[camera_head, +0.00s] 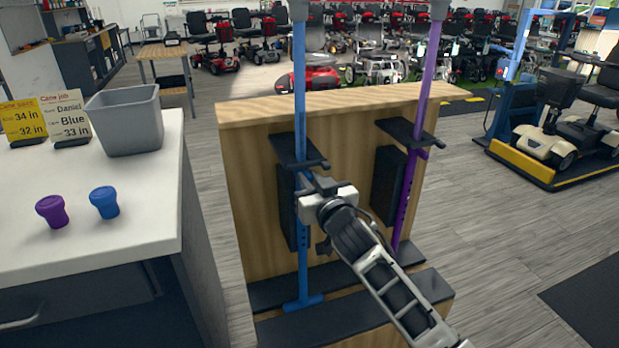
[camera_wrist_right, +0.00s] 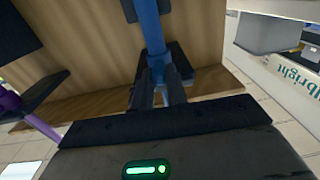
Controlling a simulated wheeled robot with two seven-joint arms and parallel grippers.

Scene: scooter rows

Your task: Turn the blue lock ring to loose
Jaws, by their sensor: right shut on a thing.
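The blue cane (camera_head: 300,110) stands upright in a wooden rack (camera_head: 245,190), passing a black bracket (camera_head: 290,150). My right gripper (camera_head: 304,184) reaches it from the right, just below that bracket, and is shut around the shaft. In the right wrist view a blue collar, which looks like the lock ring (camera_wrist_right: 157,62), sits between the dark fingers (camera_wrist_right: 162,80). The fingers hide part of it, and I cannot tell its turn setting. In the head view my gripper mostly covers the ring. My left gripper is not in view.
A purple cane (camera_head: 413,120) stands in the rack to the right. On the white counter (camera_head: 90,230) are a purple knob (camera_head: 52,211), a blue knob (camera_head: 104,202), a grey bin (camera_head: 125,120) and two sign cards (camera_head: 70,118).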

